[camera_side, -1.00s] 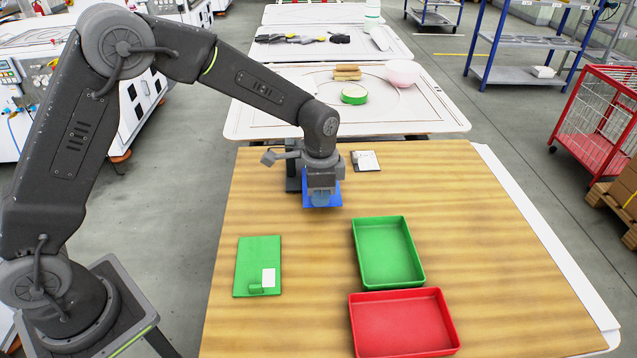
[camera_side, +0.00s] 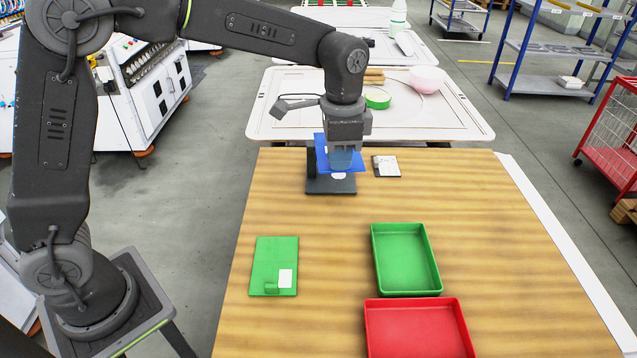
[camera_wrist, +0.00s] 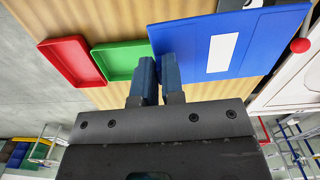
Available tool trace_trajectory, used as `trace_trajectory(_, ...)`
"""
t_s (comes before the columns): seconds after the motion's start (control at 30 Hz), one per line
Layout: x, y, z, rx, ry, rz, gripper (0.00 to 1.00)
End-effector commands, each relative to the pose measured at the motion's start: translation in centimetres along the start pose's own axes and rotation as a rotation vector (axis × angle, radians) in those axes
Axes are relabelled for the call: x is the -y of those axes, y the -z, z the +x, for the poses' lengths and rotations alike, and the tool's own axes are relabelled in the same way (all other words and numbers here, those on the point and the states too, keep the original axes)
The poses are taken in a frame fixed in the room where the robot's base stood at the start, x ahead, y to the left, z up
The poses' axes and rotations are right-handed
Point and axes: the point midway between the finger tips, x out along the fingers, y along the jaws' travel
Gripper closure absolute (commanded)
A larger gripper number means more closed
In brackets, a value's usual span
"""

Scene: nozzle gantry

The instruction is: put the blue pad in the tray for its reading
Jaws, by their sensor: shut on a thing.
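The blue pad (camera_side: 351,165) is in my gripper (camera_side: 342,168), which is shut on it. In the wrist view, the finger tips (camera_wrist: 160,68) meet the edge of the blue pad (camera_wrist: 260,45), which has a white label on its face. In the side view the pad is held above a dark stand (camera_side: 322,187) with a pale round spot; my gripper hides part of it, and I cannot tell whether pad and stand touch. A green tray (camera_side: 406,258) and a red tray (camera_side: 418,330) lie empty to the front right.
A green plate (camera_side: 272,255) with a white label lies at the left of the wooden table (camera_side: 330,270). A small white-topped grey item (camera_side: 386,166) lies right of the stand. The table between plate and trays is clear. A white table (camera_side: 440,115) stands behind.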

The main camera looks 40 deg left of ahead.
Motion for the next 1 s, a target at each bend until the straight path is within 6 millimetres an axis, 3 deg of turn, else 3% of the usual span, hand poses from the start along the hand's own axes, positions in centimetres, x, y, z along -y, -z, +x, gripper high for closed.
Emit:
trace_trajectory(0.17,0.7,-2.6,2.1,0.027,-0.011,-0.297,1.0)
trace_trajectory(0.23,1.1,-3.7,3.5,0.034,-0.012,-0.433,1.0)
trace_trajectory(0.3,2.2,-4.6,6.1,0.037,-0.012,-0.562,1.0)
trace_trajectory(0.5,4.5,-5.0,11.1,0.005,-0.003,-0.682,1.0)
trace_trajectory(0.63,5.0,-5.1,12.1,-0.007,0.001,-0.7,1.0)
trace_trajectory(0.83,4.8,-4.5,11.9,-0.009,0.001,-0.715,1.0)
trace_trajectory(1.0,2.8,-1.2,10.8,-0.01,0.001,-0.819,1.0)
